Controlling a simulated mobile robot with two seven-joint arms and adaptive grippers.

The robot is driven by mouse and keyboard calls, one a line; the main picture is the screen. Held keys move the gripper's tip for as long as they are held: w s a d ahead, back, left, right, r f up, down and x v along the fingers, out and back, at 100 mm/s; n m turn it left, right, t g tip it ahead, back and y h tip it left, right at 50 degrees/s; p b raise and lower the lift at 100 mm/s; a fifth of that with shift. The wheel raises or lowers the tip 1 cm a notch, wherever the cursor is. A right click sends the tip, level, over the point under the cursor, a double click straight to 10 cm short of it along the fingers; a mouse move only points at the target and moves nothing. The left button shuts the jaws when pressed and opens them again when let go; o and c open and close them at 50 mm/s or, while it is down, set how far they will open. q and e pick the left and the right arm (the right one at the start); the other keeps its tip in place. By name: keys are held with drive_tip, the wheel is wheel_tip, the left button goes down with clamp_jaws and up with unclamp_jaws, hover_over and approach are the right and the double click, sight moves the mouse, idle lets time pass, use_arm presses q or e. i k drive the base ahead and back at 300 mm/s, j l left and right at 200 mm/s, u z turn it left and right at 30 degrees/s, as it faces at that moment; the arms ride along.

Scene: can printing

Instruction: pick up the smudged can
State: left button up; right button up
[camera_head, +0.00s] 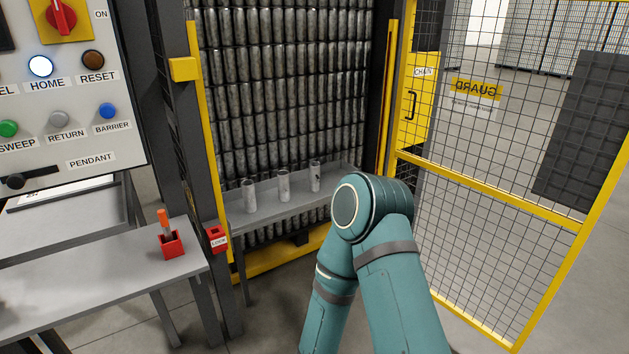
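Three pale grey cans stand upright in a row on a grey shelf (268,212) inside the machine opening: a left can (249,196), a middle can (284,187) and a right can (315,176). The right can seems to carry a dark mark on its side, but it is too small to be sure that this is a smudge. One of my teal arms rises from the bottom of the view, its bent joint just right of the shelf. Neither gripper shows in this view.
A wall of stacked cans (285,85) hangs behind the shelf. Yellow posts (207,130) frame the opening. A yellow mesh guard door (490,190) stands at right. A control panel (70,90) and a grey table (90,275) with a red holder (172,245) are at left.

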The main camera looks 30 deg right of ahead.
sight(313, 166)
drive_tip(key=l+z, duration=0.1)
drive_tip(key=z, duration=0.45)
drive_tip(key=i+l+z, duration=0.2)
drive_tip(key=i+z, duration=0.25)
drive_tip(key=i, duration=0.15)
drive_tip(key=i+z, duration=0.4)
drive_tip(key=i, duration=0.25)
